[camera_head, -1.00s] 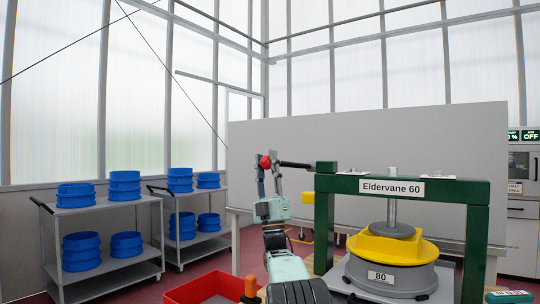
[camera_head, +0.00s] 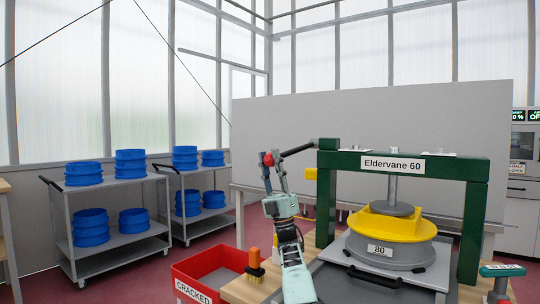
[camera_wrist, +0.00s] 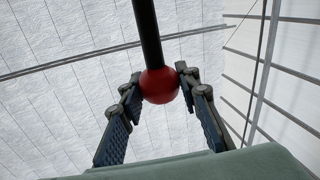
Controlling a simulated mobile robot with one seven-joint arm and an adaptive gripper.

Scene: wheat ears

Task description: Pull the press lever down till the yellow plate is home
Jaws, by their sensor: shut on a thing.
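The press (camera_head: 480,205) is a green frame labelled Eldervane 60. Its black lever (camera_head: 297,150) slants from the frame's top left down to a red ball knob (camera_head: 267,159). My gripper (camera_head: 268,160) is shut on this knob; in the wrist view both fingers hug the red ball (camera_wrist: 159,86), with the black rod rising from it. The yellow plate (camera_head: 380,228) lies under the press's metal ram (camera_head: 392,188), on a grey round drum (camera_head: 410,255) marked 80. A grey disc sits between ram and plate. I cannot tell whether the plate is fully seated.
A red crate (camera_head: 196,266) labelled CRACKED stands left of the wooden bench (camera_head: 240,291), with an orange-handled brush (camera_head: 254,263) beside it. Carts (camera_head: 108,220) with blue round containers stand at left.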

